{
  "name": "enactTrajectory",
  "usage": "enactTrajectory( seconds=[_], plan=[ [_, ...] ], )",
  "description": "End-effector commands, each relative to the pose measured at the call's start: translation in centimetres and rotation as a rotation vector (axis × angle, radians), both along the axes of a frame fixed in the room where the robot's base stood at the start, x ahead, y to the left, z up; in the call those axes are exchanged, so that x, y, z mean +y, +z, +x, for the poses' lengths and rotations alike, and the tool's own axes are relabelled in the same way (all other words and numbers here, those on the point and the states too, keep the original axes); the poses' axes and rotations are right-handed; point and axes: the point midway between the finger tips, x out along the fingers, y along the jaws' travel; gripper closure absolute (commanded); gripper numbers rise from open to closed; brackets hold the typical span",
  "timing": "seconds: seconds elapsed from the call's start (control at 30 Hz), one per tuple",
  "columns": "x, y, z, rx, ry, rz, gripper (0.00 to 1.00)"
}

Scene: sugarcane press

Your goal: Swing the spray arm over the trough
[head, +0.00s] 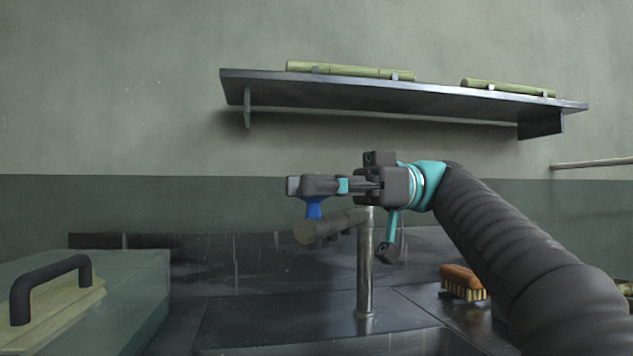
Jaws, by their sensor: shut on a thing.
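The spray arm has an upright metal post (365,275) on the dark counter. A grey-brown tube (335,225) reaches from the post's top to the left, its round end facing me. A blue piece (313,208) stands on top of the tube near that end. My gripper (303,187) reaches in from the right above the tube and is shut on the blue piece; its fingers hide the upper part. The trough's edge (320,347) shows at the bottom of the picture, in front of the post; most of its inside is out of view.
A clear-sided box with a dark handle (50,285) stands at the left. A brush (463,282) lies on the counter right of the post. A wall shelf (400,97) holding green cane pieces (350,72) hangs above my gripper. A horizontal rod (592,163) is at the right.

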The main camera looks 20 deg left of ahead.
Motion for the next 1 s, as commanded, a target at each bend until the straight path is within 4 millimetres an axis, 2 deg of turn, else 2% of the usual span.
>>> enactTrajectory(
  seconds=[0.43,0.47,0.53,0.57,0.77,0.87,1.0],
  plan=[
    [-0.1,0.0,-0.1,0.000,0.013,0.000,1.00],
    [-0.2,0.0,-0.1,0.000,0.012,0.000,0.55],
    [-0.2,0.0,-0.1,0.000,0.012,0.000,0.38],
    [-0.2,0.0,-0.1,0.000,0.011,0.000,0.37],
    [-0.2,0.0,-0.1,0.000,0.010,0.000,0.37],
    [-0.2,0.2,-0.1,0.000,0.010,0.000,0.59],
    [-0.2,1.6,-0.1,-0.001,0.010,0.001,0.94]
  ],
)
